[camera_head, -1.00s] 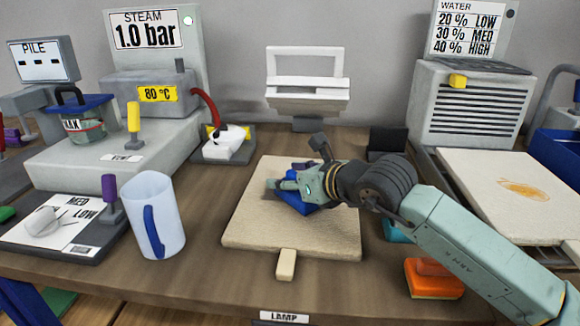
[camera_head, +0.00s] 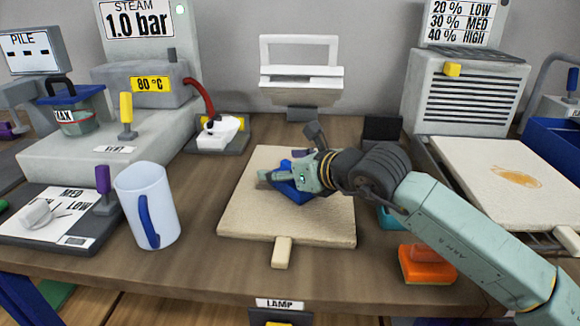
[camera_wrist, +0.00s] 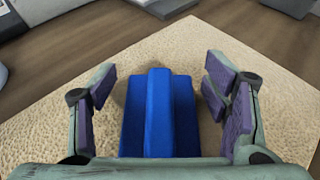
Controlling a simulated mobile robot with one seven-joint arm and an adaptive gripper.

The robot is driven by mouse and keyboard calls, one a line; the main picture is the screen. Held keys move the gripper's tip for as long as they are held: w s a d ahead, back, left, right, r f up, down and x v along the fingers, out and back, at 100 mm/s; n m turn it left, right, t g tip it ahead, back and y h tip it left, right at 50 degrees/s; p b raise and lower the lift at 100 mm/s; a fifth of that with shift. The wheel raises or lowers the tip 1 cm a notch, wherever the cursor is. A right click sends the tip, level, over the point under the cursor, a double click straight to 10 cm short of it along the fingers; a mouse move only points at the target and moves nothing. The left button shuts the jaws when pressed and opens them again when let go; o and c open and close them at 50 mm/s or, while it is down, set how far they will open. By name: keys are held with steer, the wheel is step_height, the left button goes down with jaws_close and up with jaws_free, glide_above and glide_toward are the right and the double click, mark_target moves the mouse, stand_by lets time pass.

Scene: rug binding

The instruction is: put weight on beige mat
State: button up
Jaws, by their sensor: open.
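A blue weight (camera_head: 290,183) with a raised ridge lies on the beige mat (camera_head: 250,225) on the bench, partly hidden behind my gripper in the head view. In the wrist view the blue weight (camera_wrist: 158,115) sits between my two purple-padded fingers, with beige mat (camera_wrist: 215,60) around it. My gripper (camera_wrist: 160,105) is open, with a gap between each finger and the weight. In the head view my gripper (camera_head: 282,180) is low over the middle of the mat.
A white jug (camera_head: 148,205) with a blue handle stands left of the mat. An orange block (camera_head: 428,266) lies at the right. A white steam head (camera_head: 219,130) rests behind the mat, and a dark block (camera_head: 382,130) stands at the back right. A beige tab (camera_head: 282,252) sticks out in front.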

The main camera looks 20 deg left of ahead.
steer(key=shift+s+d+r, duration=0.1)
steer(key=shift+d, duration=0.15)
steer(key=b+v, duration=0.2)
steer(key=v, duration=0.9)
steer(key=shift+s+d+r, duration=0.1)
steer(key=shift+s+d, duration=0.05)
